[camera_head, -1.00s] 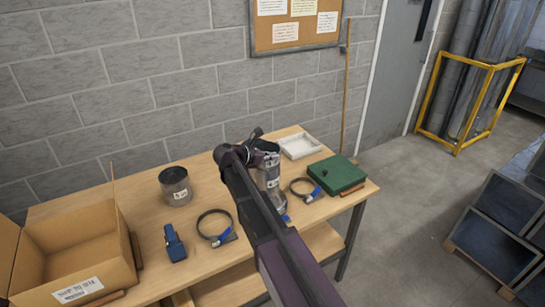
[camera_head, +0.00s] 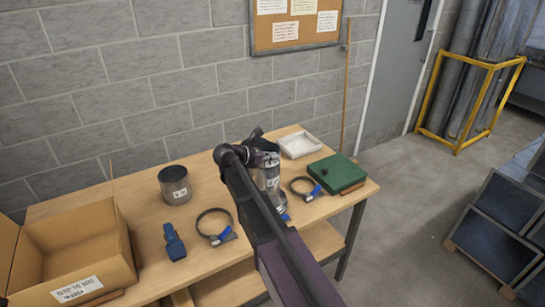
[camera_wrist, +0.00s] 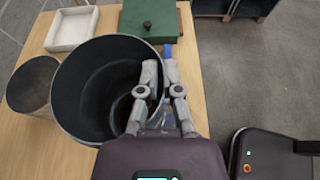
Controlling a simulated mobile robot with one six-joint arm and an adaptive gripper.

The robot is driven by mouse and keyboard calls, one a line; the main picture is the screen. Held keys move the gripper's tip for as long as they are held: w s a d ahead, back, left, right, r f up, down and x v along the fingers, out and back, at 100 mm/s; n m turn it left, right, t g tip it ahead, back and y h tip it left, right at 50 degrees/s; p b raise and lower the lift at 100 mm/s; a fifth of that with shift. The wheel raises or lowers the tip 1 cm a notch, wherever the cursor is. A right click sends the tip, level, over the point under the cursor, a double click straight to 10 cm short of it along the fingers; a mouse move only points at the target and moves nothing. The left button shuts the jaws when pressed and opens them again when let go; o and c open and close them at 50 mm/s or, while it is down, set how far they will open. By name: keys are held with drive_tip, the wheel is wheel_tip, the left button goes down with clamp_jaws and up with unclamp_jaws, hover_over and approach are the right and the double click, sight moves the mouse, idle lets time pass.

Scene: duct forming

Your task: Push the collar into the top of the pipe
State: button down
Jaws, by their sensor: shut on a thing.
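My gripper (camera_wrist: 161,72) is shut on the rim of a dark, hollow round collar (camera_wrist: 85,75) in the wrist view. One finger is inside the wall and one outside. A narrower ring edge shows low inside the collar. In the head view the silver pipe (camera_head: 270,181) with a white label stands upright on the table, partly behind my arm. The collar is at or just above the pipe's top. My arm hides the joint, so I cannot tell how deep it sits.
A metal can (camera_head: 175,190) stands left of the pipe. Hose clamps (camera_head: 213,230), a blue tool (camera_head: 173,243), a green case (camera_head: 338,174) and a white tray (camera_head: 299,145) lie on the wooden table (camera_head: 135,195). An open cardboard box (camera_head: 125,255) is at the left.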

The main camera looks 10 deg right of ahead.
drive_tip(key=shift+f+b, duration=0.35)
idle(0.4)
drive_tip(key=c, duration=0.7)
unclamp_jaws()
drive_tip(key=shift+r, duration=0.15)
